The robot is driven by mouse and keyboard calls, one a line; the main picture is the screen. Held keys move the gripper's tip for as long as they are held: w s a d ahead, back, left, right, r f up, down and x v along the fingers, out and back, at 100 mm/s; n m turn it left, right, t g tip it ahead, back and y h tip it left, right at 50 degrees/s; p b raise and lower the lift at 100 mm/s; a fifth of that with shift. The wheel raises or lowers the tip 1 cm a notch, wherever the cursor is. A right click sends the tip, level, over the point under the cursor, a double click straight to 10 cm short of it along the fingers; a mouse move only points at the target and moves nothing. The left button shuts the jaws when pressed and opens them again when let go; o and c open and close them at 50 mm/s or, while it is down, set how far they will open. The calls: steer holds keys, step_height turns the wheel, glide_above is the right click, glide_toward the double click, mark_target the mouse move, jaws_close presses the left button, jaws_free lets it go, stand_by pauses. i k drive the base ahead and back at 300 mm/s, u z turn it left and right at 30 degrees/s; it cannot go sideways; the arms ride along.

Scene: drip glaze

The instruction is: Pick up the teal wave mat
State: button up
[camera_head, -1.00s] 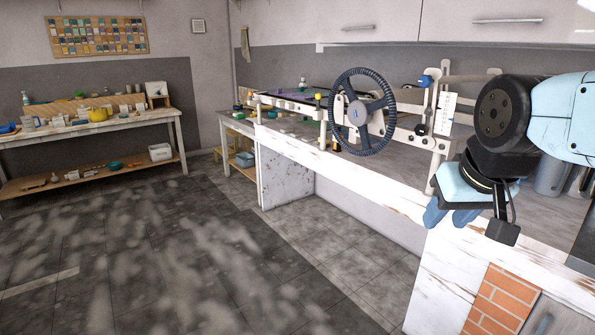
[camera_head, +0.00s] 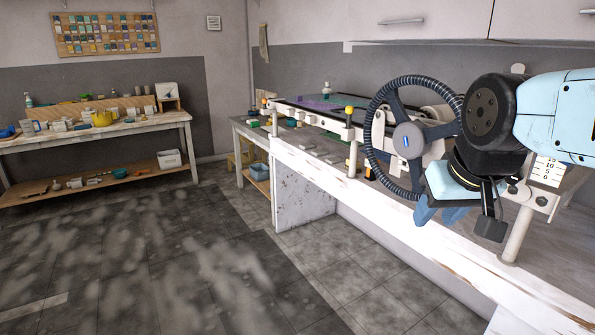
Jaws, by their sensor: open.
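I cannot make out a teal wave mat for certain in the head view. A purple sheet (camera_head: 322,103) lies on the long bed of the slab roller (camera_head: 318,115). My gripper (camera_head: 438,214) is at the right, beside the large dark handwheel (camera_head: 372,128), with its blue fingers pointing down. It is open, and no object shows between the fingers. My arm hides part of the roller and the counter behind it.
A white counter (camera_head: 395,207) runs along the right. A worktable (camera_head: 75,142) with a yellow pot (camera_head: 102,119) and several small items stands at the back left. A small teal bowl (camera_head: 120,173) is on its lower shelf. The grey tiled floor (camera_head: 190,265) is clear.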

mark_target(326, 95)
steer(key=i, duration=1.1)
